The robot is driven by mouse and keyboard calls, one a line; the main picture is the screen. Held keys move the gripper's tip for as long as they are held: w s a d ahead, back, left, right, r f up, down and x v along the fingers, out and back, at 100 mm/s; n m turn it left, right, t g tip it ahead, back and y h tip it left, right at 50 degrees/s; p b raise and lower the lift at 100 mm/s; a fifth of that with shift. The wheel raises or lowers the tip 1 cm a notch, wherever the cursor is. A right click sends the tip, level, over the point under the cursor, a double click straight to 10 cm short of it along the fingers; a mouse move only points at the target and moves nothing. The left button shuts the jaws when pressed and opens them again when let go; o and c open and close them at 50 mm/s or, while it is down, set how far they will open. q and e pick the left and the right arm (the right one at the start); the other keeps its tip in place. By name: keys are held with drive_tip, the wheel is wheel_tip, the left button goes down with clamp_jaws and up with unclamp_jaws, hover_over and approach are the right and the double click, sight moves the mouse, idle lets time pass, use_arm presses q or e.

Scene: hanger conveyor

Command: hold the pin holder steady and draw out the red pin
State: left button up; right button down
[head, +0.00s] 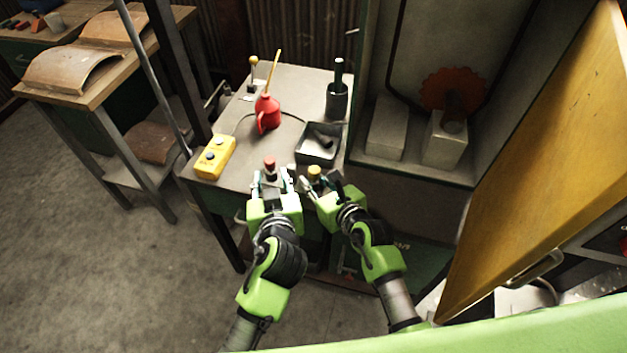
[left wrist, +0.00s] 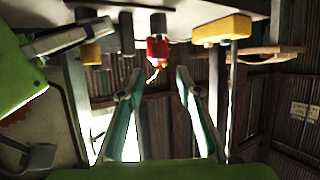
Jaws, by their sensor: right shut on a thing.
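The red pin (head: 269,163) shows as a red cap on a dark stem at the table's front edge. A yellow-capped part (head: 315,171) stands just right of the red pin. My right gripper (head: 318,186) is shut on this part. The pin holder's body is largely hidden by the grippers, so I cannot tell how the two capped pieces join.
A machine with an open yellow door (head: 540,160) stands at the right. Floor at the left is clear.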

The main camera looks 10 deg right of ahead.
sight(269, 161)
use_arm(q)
drive_tip(key=shift+x, duration=4.65)
clamp_jaws()
drive_tip(key=shift+s+r, duration=0.1)
drive_tip(key=shift+r, duration=3.1)
